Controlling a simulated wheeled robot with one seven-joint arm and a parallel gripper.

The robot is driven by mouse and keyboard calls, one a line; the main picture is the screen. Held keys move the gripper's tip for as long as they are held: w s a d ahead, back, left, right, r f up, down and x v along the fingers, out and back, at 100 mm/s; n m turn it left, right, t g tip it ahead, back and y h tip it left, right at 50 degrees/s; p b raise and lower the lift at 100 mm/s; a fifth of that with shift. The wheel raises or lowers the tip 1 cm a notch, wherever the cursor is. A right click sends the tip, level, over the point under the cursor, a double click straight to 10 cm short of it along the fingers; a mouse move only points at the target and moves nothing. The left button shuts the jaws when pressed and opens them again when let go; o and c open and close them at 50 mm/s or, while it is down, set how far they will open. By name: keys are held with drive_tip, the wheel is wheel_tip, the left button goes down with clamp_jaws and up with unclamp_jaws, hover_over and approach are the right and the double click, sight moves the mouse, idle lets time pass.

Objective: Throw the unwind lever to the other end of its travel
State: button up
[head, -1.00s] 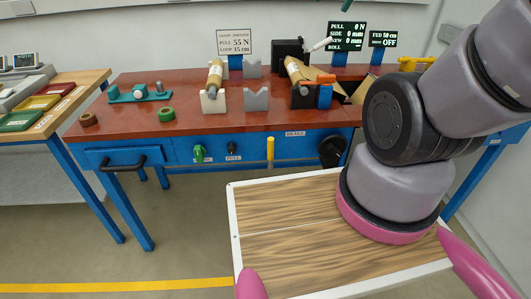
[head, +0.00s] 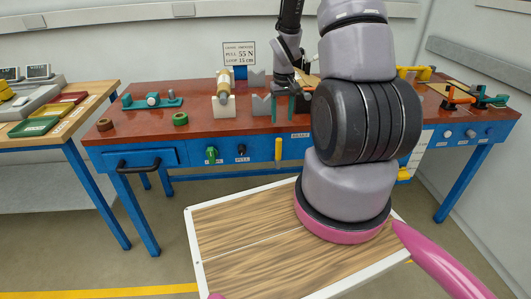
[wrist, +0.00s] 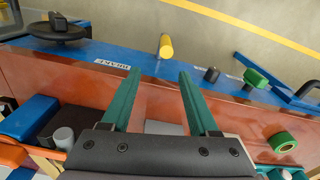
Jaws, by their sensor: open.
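No label that I can read says unwind, so I cannot tell for certain which control is the unwind lever. A yellow-handled lever (head: 278,148) hangs on the blue front of the bench; its handle end (wrist: 166,46) also shows in the wrist view, close to the BRAKE label. A green-handled control (head: 211,155) sits further left, also in the wrist view (wrist: 256,77). My gripper (head: 282,118) is open and empty, its green fingers (wrist: 159,73) pointing down over the bench's front edge. In the wrist view the yellow handle lies just beyond the gap between the fingertips, apart from them.
A black knob (head: 241,150) sits between the green and yellow handles. A black crank wheel (wrist: 57,28) is beyond the BRAKE label, hidden by my arm in the head view. V-blocks and a bushing (head: 224,85) stand on the red benchtop (head: 150,125). A drawer handle (head: 138,164) juts out at left.

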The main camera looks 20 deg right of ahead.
approach(279, 148)
drive_tip(key=shift+w+d+f, duration=0.3)
drive_tip(key=shift+w+f, duration=0.1)
drive_tip(key=shift+w, duration=0.3)
wheel_tip(279, 148, down, 10)
drive_tip(key=shift+f, duration=0.15)
clamp_jaws()
idle(1.0)
